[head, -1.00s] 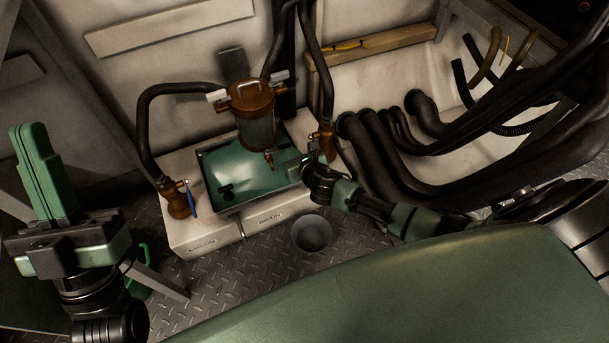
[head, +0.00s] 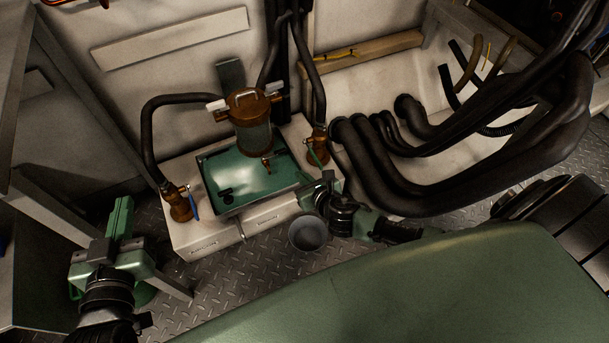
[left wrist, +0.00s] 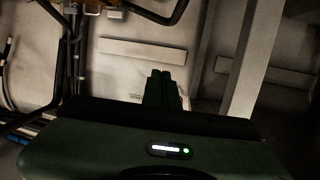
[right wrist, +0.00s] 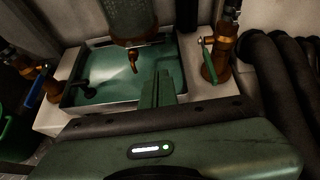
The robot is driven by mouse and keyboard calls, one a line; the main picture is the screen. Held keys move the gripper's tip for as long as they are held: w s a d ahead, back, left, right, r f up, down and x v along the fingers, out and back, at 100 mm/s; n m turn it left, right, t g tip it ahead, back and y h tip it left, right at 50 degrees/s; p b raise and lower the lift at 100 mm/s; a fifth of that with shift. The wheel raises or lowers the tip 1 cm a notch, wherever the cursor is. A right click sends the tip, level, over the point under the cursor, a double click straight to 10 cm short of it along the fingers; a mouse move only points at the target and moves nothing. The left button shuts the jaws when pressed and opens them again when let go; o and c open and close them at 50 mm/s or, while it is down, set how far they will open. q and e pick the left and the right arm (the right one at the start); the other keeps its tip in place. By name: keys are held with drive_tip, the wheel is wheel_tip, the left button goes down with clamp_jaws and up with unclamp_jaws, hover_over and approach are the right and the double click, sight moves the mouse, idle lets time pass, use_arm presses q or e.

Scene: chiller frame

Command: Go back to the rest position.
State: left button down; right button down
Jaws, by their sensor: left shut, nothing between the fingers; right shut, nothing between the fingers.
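My left gripper (head: 121,212) is at the lower left of the head view, with its green fingers together and pointing up. In the left wrist view its shut fingers (left wrist: 165,88) stand before a pale wall, with nothing between them. My right gripper (head: 326,178) is by the front right corner of the green-bottomed tray (head: 216,211). In the right wrist view its shut fingers (right wrist: 163,88) are empty and overlap the tray's near right part. The green-handled valve (right wrist: 208,58) is to their right, apart from them.
A brown-topped filter (head: 250,105) stands over the tray. A blue-handled valve (head: 180,203) is left of the tray. A grey bucket (head: 308,234) is on the floor just below my right gripper. Thick black hoses (head: 385,165) run at the right. A grey frame (head: 75,215) stands near my left arm.

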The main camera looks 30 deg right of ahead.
use_arm(q)
drive_tip(key=shift+s+a+f+g+y, duration=0.15)
drive_tip(key=shift+s+f+g, duration=0.1)
drive_tip(key=shift+f+g, duration=0.25)
drive_tip(key=shift+s+a+f+g+y, duration=0.2)
drive_tip(key=shift+f+g, duration=0.1)
drive_tip(key=shift+f, duration=0.35)
use_arm(e)
drive_tip(key=shift+s+r, duration=0.3)
drive_tip(key=shift+s, duration=0.25)
